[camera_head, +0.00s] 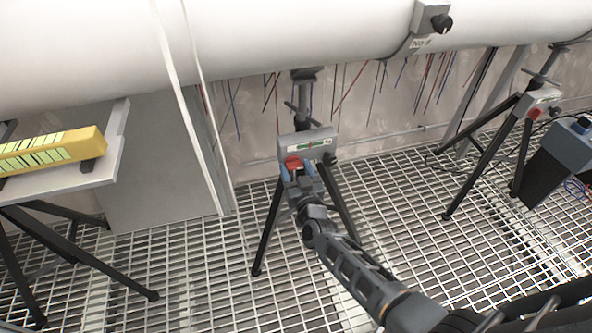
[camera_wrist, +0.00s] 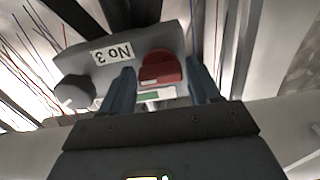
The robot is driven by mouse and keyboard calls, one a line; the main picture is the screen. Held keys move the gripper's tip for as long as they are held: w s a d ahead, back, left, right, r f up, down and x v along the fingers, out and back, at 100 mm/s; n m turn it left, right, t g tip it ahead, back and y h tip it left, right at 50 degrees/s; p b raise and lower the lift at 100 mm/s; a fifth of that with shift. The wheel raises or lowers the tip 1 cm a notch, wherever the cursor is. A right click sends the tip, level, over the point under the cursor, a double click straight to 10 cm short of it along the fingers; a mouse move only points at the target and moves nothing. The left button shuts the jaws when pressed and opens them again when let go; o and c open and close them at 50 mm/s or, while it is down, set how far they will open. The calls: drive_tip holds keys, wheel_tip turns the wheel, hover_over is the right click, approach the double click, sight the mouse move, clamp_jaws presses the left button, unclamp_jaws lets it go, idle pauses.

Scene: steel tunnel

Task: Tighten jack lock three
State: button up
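In the wrist view the red knob (camera_wrist: 161,66) stands beside the "No 3" label (camera_wrist: 113,53). My gripper (camera_head: 297,170) has its blue fingers on either side of the knob. The fingers (camera_wrist: 160,82) look open, with a narrow gap to the knob on each side; contact is not certain. A gauge (camera_head: 308,147) with green is on the box.
Another jack tripod (camera_head: 538,105) with a red knob stands at the right, near a dark grey case (camera_head: 560,150). A yellow level (camera_head: 50,150) lies on a pale stand at the left. A panel (camera_head: 160,160) and a thin upright post (camera_head: 180,80) stand between. The floor is open metal grating.

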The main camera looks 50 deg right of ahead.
drive_tip(key=c, duration=0.7)
drive_tip(key=shift+m, duration=0.3)
drive_tip(key=m+b, duration=0.1)
drive_tip(key=m, duration=0.2)
drive_tip(key=shift+f, duration=0.1)
drive_tip(key=m+b, duration=0.1)
drive_tip(key=m, duration=0.4)
drive_tip(key=m+b, duration=0.2)
drive_tip(key=m, duration=0.2)
drive_tip(key=shift+m, duration=0.3)
drive_tip(key=shift+m+b, duration=0.75)
drive_tip(key=shift+m, duration=1.35)
